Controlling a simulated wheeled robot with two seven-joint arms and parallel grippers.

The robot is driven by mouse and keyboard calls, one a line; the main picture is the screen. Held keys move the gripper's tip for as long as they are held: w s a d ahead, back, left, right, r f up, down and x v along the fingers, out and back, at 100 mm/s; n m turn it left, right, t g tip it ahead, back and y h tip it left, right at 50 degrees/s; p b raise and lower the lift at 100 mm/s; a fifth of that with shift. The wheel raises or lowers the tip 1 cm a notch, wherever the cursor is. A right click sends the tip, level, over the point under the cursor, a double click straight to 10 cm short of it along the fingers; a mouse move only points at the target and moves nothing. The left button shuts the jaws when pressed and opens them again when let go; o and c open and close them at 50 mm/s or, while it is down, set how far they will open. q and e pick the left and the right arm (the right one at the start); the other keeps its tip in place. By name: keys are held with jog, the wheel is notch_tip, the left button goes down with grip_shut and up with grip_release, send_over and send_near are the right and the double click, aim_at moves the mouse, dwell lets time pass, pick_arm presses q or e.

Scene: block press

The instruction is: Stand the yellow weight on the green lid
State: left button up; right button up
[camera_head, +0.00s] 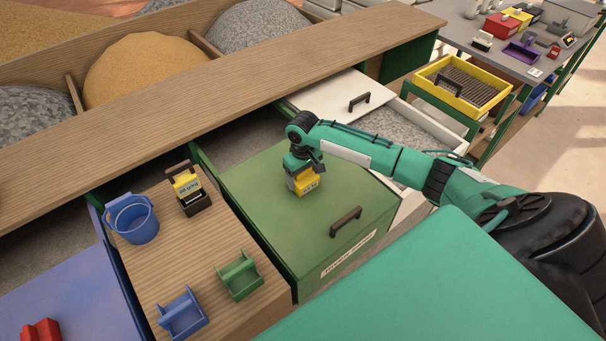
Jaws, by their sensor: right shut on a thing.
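The green lid (270,222) is a broad flat panel with a dark handle (345,221) near its front right and a white label on its front face. My right gripper (302,180) points down over the middle of the lid. It is shut on the yellow weight (307,187), a small yellow block with dark print. The weight is upright, at or just above the lid; I cannot tell whether its base touches. The gripper hides the weight's upper part. My left gripper is not in view.
On the wooden bench left of the lid stand a blue bucket (132,222), a second yellow block (186,186) in a dark holder, a green carrier (239,277) and a blue carrier (182,314). A white lid (340,102) lies behind. The green lid's left part is clear.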

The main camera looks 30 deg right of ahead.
jog(key=o, duration=1.4)
notch_tip(320, 180, up, 12)
jog(key=shift+r+b, duration=0.15)
jog(key=shift+b, duration=0.55)
jog(key=shift+a, duration=0.1)
